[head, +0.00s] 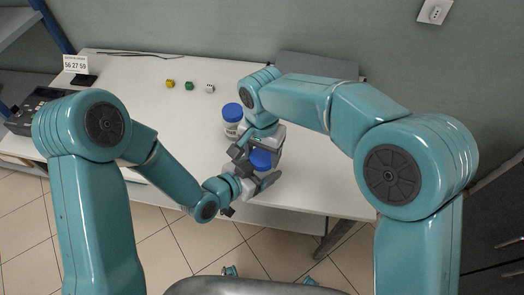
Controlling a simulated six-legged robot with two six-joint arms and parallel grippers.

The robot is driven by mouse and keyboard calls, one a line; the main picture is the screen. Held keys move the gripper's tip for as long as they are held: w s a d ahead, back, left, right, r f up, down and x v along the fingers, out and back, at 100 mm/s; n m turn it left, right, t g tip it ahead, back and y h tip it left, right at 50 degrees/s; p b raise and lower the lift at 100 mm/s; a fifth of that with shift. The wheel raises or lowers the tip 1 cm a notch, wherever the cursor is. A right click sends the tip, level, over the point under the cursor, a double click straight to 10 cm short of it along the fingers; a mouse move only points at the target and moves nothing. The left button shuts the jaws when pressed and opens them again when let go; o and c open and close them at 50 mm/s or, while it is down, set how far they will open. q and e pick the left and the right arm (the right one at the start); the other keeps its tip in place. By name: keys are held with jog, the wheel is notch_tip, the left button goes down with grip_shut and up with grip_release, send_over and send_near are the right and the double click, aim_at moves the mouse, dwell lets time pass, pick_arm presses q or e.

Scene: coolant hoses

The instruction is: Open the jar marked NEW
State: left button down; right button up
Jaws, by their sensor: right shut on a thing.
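A jar with a blue lid (261,159) is between my two grippers near the table's front edge. Its body is mostly hidden by the fingers. My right gripper (262,150) comes down from above and is shut on the blue lid. My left gripper (258,181) reaches in from the lower left, low beside the same jar. Its fingers overlap the jar and the other gripper, so its grip is unclear. A second white jar with a blue lid (232,113) stands upright on the table just behind. I cannot read a NEW mark on either jar.
The white table (140,75) has small yellow (169,83), green (189,86) and white (210,89) cubes towards the back. A number sign (76,64) and a dark device (40,105) are at the left. A grey panel (315,66) is at the back. The table's middle left is clear.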

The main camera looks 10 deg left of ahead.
jog(key=shift+d+n, duration=0.1)
jog(key=shift+n, duration=0.8)
jog(key=o, duration=1.2)
